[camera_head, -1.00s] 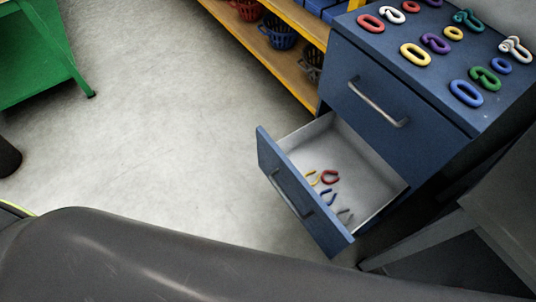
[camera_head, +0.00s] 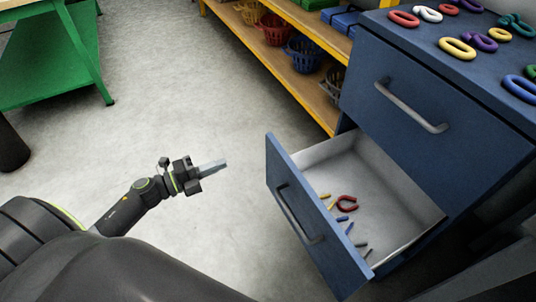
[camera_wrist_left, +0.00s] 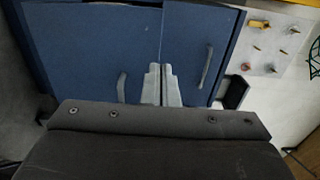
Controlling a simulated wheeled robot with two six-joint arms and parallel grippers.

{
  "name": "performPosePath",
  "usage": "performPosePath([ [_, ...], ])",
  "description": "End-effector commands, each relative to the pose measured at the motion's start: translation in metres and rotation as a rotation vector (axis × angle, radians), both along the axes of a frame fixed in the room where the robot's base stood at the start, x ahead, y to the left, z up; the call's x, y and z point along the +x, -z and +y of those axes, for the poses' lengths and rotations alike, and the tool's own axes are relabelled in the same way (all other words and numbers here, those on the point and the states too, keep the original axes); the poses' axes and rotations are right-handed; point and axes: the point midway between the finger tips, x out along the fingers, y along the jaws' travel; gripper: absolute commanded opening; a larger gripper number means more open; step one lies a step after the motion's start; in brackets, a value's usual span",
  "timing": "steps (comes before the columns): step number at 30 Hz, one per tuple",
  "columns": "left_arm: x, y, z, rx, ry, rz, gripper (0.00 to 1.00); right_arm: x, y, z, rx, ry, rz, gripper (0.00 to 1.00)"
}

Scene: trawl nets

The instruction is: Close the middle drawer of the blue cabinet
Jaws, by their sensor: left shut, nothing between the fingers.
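The blue cabinet (camera_head: 385,125) stands at the right in the head view. Its top drawer is shut, with a grey bar handle (camera_head: 411,106). The drawer below it, the middle drawer (camera_head: 300,212), stands well open and shows its pale interior. My left gripper (camera_head: 212,166) is shut and empty, left of the open drawer front and apart from it in the picture. In the left wrist view, my shut fingers (camera_wrist_left: 162,85) appear before blue cabinet fronts (camera_wrist_left: 90,45) with two handles; which drawers these are is unclear. My right gripper is out of view.
Small coloured hooks (camera_head: 347,202) lie in the open drawer. Coloured links (camera_head: 457,48) lie on the cabinet top. A yellow-edged shelf (camera_head: 310,92) with baskets stands behind, and a green table (camera_head: 60,60) at the far left. The floor left of the drawer is clear.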

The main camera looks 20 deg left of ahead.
Motion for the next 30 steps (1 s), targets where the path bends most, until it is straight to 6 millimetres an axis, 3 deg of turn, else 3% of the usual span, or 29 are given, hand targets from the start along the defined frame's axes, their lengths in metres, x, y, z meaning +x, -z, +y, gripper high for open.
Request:
performPosePath([
  [5,0.013,-0.002,-0.011,0.001,0.005,-0.007,0.0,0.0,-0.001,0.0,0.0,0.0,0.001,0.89],
  [21,0.096,-0.002,-0.075,-0.002,0.002,-0.004,0.0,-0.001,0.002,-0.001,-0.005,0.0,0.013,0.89],
  [30,0.11,0.0,-0.086,0.001,0.001,-0.001,0.0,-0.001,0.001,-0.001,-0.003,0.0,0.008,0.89],
])
